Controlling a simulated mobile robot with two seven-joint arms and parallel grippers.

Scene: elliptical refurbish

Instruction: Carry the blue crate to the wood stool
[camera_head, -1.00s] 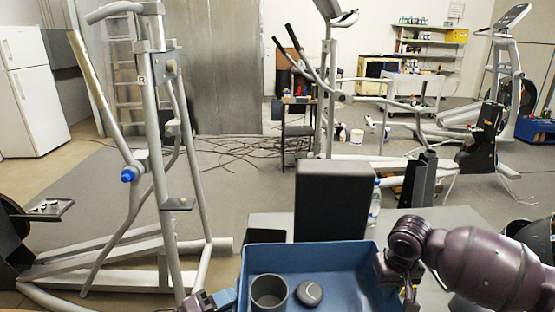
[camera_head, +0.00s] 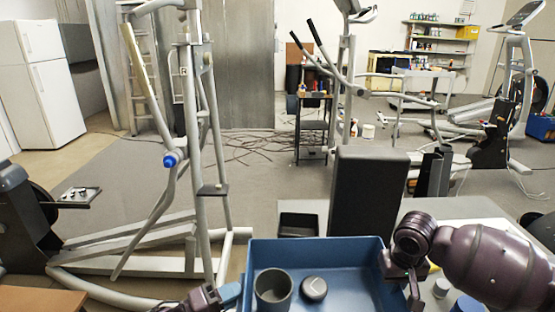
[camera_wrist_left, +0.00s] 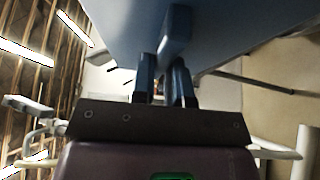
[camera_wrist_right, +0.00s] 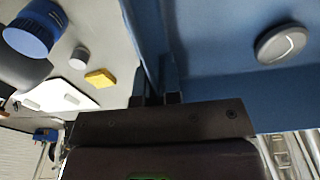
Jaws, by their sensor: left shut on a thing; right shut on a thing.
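The blue crate (camera_head: 345,258) is at the bottom middle of the head view, held level in front of me. It holds a dark grey cup (camera_head: 273,290) and a small round dark object (camera_head: 314,289). My left gripper (camera_head: 229,296) is shut on the crate's left side, at a blue handle seen in the left wrist view (camera_wrist_left: 176,28). My right gripper (camera_head: 402,272) is shut on the crate's right wall; the right wrist view shows this wall (camera_wrist_right: 146,35) between the fingers. A brown wooden top (camera_head: 40,300), possibly the wood stool, shows partly at the lower left.
A grey exercise machine (camera_head: 205,200) stands ahead left, its base bars close to the crate. A grey table (camera_head: 460,208) with a black box (camera_head: 297,224) and small items lies just beyond and right of the crate. Open grey floor (camera_head: 130,190) lies farther back left.

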